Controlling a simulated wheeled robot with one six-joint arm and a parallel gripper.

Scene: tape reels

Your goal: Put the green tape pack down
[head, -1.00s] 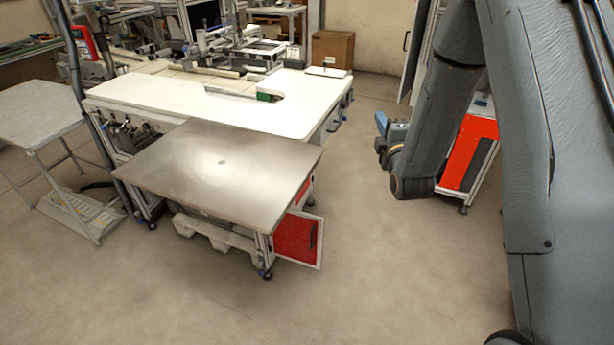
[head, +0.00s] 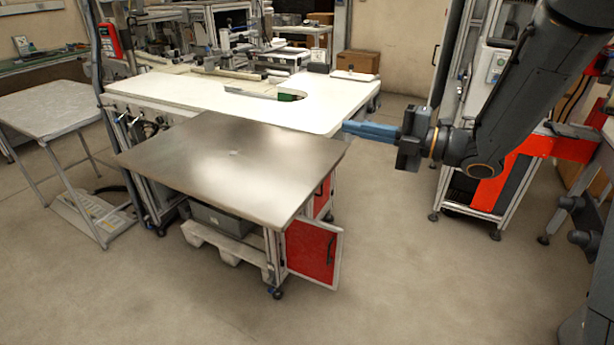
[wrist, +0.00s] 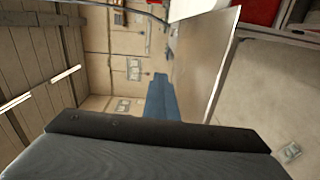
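My gripper (head: 350,129) is at the right end of the steel-topped table (head: 200,150), its blue fingers pointing left towards the table's far right corner. The fingers look close together, but whether they are shut or slightly apart cannot be made out. The blue fingers also show in the wrist view (wrist: 161,98), with no green pack visible at them. A small green thing (head: 288,97) sits at the cutout of the white table behind; it is too small to tell whether it is a tape pack.
A grey side table (head: 45,108) stands at the left. A red cabinet door (head: 312,252) hangs open below the steel top. A cardboard box (head: 358,62) is at the back. The floor in front is clear.

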